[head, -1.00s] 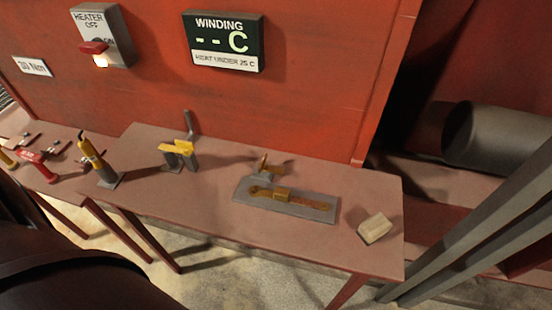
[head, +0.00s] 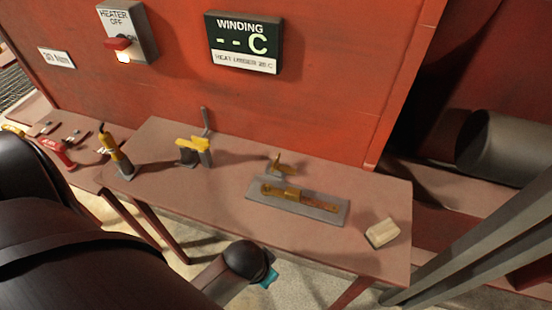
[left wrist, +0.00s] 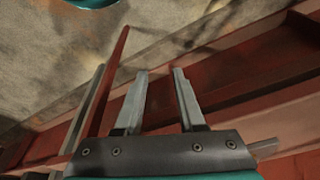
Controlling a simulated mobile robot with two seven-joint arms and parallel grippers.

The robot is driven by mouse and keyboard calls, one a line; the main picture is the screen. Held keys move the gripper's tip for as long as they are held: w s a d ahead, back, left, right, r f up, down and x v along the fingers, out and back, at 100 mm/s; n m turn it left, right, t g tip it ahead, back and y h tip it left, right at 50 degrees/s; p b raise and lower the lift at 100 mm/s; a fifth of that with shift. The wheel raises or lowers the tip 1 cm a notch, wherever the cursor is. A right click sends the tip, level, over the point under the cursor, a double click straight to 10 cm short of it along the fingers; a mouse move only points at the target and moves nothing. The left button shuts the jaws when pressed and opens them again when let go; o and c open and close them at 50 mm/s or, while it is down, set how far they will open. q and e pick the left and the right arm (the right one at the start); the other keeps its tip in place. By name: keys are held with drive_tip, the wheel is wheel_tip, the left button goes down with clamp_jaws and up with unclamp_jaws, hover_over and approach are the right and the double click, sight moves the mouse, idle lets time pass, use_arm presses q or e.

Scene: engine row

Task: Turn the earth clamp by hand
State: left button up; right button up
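A grey plate (head: 335,212) lies on the right part of the bench. It carries a flat brass-coloured bar with a raised block (head: 292,194). A small brass winged piece (head: 283,166) stands at its back edge. I cannot tell for sure which of these parts is the earth clamp. My left arm comes in from the left in the head view and ends in front of the bench, low, with a teal part showing; its fingers are hidden there. In the left wrist view my left gripper (left wrist: 160,72) is open and empty, with floor and red beams beyond. My right gripper is not in view.
The bench (head: 230,205) also holds a pale block (head: 382,233) at its right end, and a yellow-topped stand (head: 194,150) and a yellow-handled tool (head: 115,152) further left. A heater switch box (head: 127,32) and winding display (head: 243,42) hang on the red wall. Grey slanted bars (head: 480,250) stand at right.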

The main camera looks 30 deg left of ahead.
use_arm(q)
wheel_tip(320, 180, up, 14)
drive_tip(key=w+d, duration=0.1)
drive_tip(key=w, duration=0.1)
drive_tip(key=shift+m+h, duration=0.5)
drive_tip(key=shift+h, duration=0.2)
drive_tip(key=w, duration=0.2)
drive_tip(key=w+d, duration=0.1)
drive_tip(key=w, duration=0.1)
drive_tip(key=w+d, duration=0.1)
drive_tip(key=w, duration=0.1)
drive_tip(key=shift+w+f+p, duration=0.3)
drive_tip(key=w+a+r+g, duration=0.1)
drive_tip(key=w+a+r, duration=0.15)
drive_tip(key=w, duration=0.35)
drive_tip(key=n+g+y, duration=0.2)
drive_tip(key=n, duration=0.4)
approach(276, 160)
wheel_tip(276, 160, down, 9)
drive_tip(key=b, duration=0.3)
drive_tip(key=shift+s+a+r+b, duration=0.1)
drive_tip(key=shift+a+r+b, duration=0.05)
drive_tip(key=shift+b, duration=0.15)
clamp_jaws()
